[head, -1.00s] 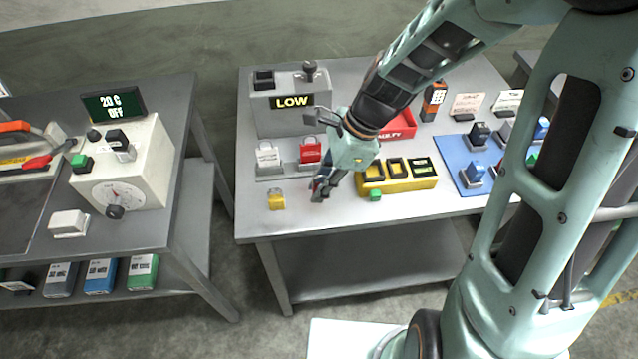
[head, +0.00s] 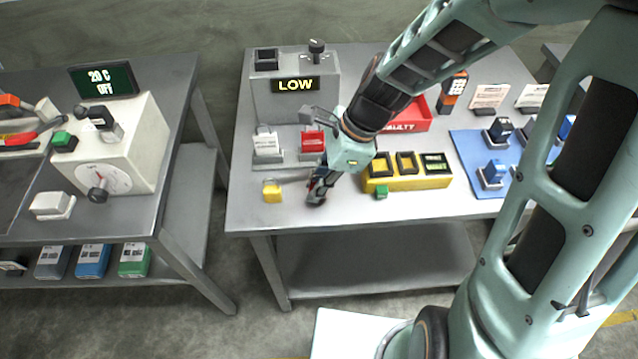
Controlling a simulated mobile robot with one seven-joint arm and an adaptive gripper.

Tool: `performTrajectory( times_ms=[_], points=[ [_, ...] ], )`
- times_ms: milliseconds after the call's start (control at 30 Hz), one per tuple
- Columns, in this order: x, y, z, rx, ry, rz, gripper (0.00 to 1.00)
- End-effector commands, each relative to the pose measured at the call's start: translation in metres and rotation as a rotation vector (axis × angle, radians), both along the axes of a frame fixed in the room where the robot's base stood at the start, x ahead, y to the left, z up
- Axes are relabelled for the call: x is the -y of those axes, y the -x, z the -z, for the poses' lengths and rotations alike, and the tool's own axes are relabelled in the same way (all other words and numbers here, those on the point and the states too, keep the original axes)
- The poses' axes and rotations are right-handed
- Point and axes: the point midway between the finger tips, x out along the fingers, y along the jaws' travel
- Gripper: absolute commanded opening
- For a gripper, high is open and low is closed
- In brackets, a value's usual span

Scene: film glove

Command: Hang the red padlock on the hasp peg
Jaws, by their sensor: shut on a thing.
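The red padlock (head: 313,143) stands upright on a low grey stand (head: 306,158) in front of the box marked LOW, beside a white one (head: 266,145). My gripper (head: 317,196) points down close to the tabletop, in front of the red padlock and apart from it. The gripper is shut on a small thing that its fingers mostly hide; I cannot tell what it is. A yellow padlock (head: 272,193) lies on the table left of the gripper. I cannot pick out the hasp peg with certainty.
The grey LOW box (head: 283,105) and red bin (head: 415,118) stand behind. A blue mat (head: 470,140) holds several small blocks.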

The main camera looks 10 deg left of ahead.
Motion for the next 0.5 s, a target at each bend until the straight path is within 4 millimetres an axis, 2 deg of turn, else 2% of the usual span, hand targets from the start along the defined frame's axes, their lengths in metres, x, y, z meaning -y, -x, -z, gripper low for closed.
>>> performTrajectory(
  times_ms=[200,233,300,400,500],
  points=[
    [0.0001,-0.0001,0.0048,0.000,0.000,0.000,0.00],
    [0.0002,-0.0002,0.0049,0.000,0.000,0.000,0.16],
    [0.0003,-0.0003,0.0039,0.000,0.000,0.000,0.24],
    [0.0003,-0.0003,0.0039,0.000,0.000,0.000,0.33],
    [0.0003,-0.0003,0.0038,0.000,0.000,0.000,0.33]
  ],
)
